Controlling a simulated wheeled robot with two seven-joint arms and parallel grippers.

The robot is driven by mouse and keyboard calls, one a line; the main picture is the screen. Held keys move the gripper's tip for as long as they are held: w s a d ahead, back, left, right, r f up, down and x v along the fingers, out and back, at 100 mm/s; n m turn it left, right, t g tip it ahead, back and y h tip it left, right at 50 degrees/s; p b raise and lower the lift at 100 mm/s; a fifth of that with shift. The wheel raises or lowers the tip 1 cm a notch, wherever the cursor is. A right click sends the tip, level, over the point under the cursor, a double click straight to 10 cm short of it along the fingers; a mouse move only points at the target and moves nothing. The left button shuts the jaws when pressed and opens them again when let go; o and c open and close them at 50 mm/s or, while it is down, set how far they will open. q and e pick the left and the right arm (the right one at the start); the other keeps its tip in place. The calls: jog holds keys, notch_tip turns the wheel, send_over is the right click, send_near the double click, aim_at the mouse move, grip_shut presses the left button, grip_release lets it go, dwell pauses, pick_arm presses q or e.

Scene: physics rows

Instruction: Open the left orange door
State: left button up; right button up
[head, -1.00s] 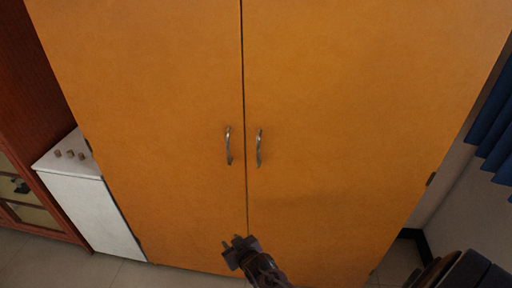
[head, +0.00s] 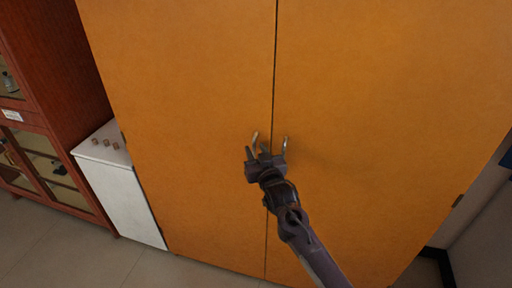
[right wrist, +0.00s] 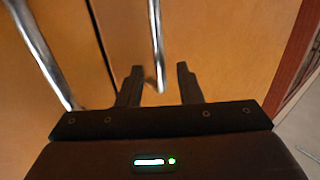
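The left orange door (head: 185,120) of a tall cabinet is shut. Its curved metal handle (head: 255,138) is near the centre seam and partly hidden by my right gripper. My right gripper (head: 257,152) is open at this handle. In the right wrist view, the left door's handle (right wrist: 156,45) reaches down between the two open fingertips (right wrist: 158,80); I cannot tell whether they touch it. The right orange door (head: 380,130) is also shut, and its handle (head: 285,145) is just right of my gripper. My left gripper is not in view.
A low white cabinet (head: 120,200) with several small brown objects (head: 106,143) on top stands left of the orange cabinet. A dark red glass-fronted cabinet (head: 60,90) stands further left. The tiled floor (head: 60,250) in front is clear.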

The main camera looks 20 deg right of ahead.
jog(key=shift+w, duration=0.5)
grip_shut()
jog(key=shift+s+a+f, duration=0.1)
